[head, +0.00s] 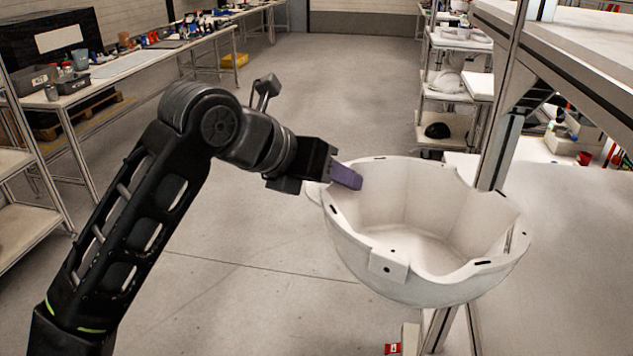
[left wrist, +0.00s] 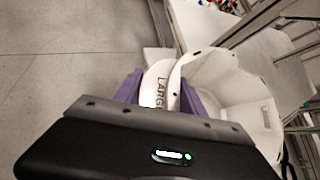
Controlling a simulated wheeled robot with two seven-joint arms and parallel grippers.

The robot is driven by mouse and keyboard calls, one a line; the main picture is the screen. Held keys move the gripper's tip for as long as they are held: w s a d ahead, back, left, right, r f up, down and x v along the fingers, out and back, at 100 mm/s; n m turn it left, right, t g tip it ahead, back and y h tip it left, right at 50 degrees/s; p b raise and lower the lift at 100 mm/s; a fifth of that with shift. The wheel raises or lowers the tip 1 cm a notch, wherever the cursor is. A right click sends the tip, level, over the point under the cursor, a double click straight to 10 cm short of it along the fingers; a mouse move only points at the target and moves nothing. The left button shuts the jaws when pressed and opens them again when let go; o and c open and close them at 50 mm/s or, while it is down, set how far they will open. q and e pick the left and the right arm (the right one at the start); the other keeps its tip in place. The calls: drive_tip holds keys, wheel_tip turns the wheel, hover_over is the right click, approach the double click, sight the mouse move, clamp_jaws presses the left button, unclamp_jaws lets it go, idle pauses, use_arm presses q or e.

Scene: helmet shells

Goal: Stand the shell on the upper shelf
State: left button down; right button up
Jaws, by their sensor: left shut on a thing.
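The white helmet shell (head: 425,225) hangs in the air, its open side facing up, at the right of the head view. My left gripper (head: 345,176) is shut on the shell's left rim with its purple fingers. In the left wrist view the purple fingers (left wrist: 158,92) stand either side of the shell's edge, and the white shell (left wrist: 225,85) fills the space beyond. Dark lettering reading "LARG" shows on the rim there. The upper shelf (head: 590,38) is a pale board at the top right on a metal frame. My right gripper is not in view.
A metal post (head: 500,130) of the shelf frame rises right behind the shell. A pale lower surface (head: 570,260) lies to the right. A rack (head: 455,90) with white and dark items stands farther back. A workbench (head: 130,65) lines the left; the floor between is clear.

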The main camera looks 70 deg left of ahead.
sight(435, 193)
use_arm(q)
drive_tip(key=w+d+b, duration=0.1)
drive_tip(key=w+d, duration=0.1)
drive_tip(key=w, duration=0.2)
drive_tip(key=w+d+b, duration=0.1)
drive_tip(key=w+d, duration=0.1)
drive_tip(key=w, duration=0.2)
drive_tip(key=w+d+b, duration=0.2)
drive_tip(key=w, duration=0.2)
drive_tip(key=shift+w+d, duration=0.3)
drive_tip(key=w+d+f, duration=0.1)
drive_tip(key=w+d, duration=0.3)
drive_tip(key=w, duration=0.3)
drive_tip(key=w+d, duration=0.3)
drive_tip(key=w, duration=0.5)
drive_tip(key=shift+d+f+b, duration=0.3)
drive_tip(key=shift+d+f, duration=0.05)
drive_tip(key=shift+f+b, duration=0.35)
drive_tip(key=shift+f, duration=0.15)
drive_tip(key=c, duration=0.6)
unclamp_jaws()
drive_tip(key=shift+f, duration=0.1)
drive_tip(key=shift+s, duration=0.1)
drive_tip(key=v, duration=0.7)
drive_tip(key=shift+s+d+r, duration=0.15)
drive_tip(key=shift+s+r, duration=0.1)
drive_tip(key=shift+r, duration=0.05)
